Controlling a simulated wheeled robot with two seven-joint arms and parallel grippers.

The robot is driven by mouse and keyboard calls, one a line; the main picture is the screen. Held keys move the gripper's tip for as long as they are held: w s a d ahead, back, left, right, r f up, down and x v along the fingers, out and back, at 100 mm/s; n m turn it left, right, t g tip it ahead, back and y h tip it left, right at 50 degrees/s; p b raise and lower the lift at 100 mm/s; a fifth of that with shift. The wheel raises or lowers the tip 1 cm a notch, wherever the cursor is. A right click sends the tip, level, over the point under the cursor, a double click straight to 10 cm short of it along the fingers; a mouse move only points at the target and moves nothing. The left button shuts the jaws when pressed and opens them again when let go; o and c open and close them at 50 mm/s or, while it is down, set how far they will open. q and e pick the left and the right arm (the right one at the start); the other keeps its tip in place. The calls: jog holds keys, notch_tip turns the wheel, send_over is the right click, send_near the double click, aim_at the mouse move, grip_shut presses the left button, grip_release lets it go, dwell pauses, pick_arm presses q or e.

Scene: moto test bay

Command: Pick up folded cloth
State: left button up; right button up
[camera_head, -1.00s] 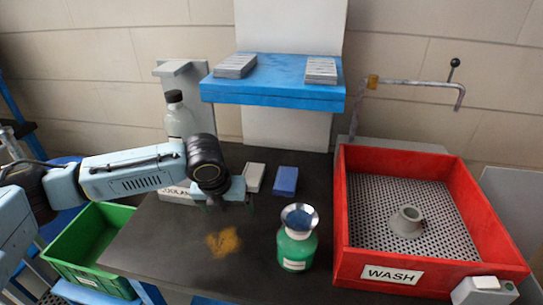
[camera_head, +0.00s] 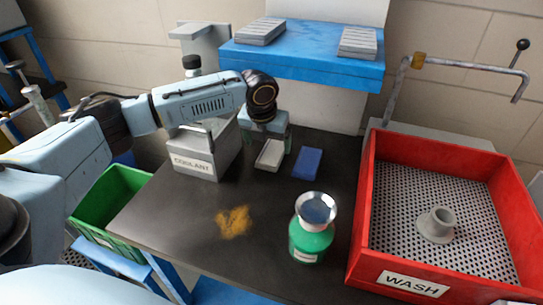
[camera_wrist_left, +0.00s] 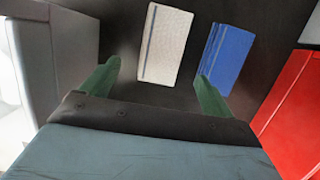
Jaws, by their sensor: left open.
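Two small folded cloths lie flat, side by side, on the dark worktop. One is pale grey-white (camera_head: 270,155), the other blue (camera_head: 307,162) to its right. My left gripper (camera_head: 266,136) is open and empty, just behind the pale cloth in the head view. In the left wrist view the open gripper's green fingertips (camera_wrist_left: 157,72) point toward the cloths. The pale cloth (camera_wrist_left: 165,43) shows between the fingers, and the blue cloth (camera_wrist_left: 227,55) is by the right fingertip. The height of the fingers above the worktop is unclear. My right gripper is not in view.
A grey COOLANT box (camera_head: 205,155) stands left of the cloths. A green bottle with a metal funnel (camera_head: 310,235) stands in front. An orange-brown stain (camera_head: 233,222) marks the worktop (camera_head: 180,225). A red WASH tray (camera_head: 362,215) is right; a blue shelf (camera_head: 300,66) is behind; a green bin (camera_head: 120,195) is left.

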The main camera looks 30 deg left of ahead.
aim_at(271, 151)
pick_arm(q)
jog(key=shift+w+a, duration=0.15)
jog(key=shift+w, duration=0.55)
jog(key=b+x, duration=0.1)
jog(key=x, duration=0.3)
jog(key=shift+f, duration=0.1)
jog(key=shift+w+f, duration=0.1)
jog(key=shift+f, duration=0.35)
jog(key=c, duration=1.1)
jog(key=shift+o, duration=0.2)
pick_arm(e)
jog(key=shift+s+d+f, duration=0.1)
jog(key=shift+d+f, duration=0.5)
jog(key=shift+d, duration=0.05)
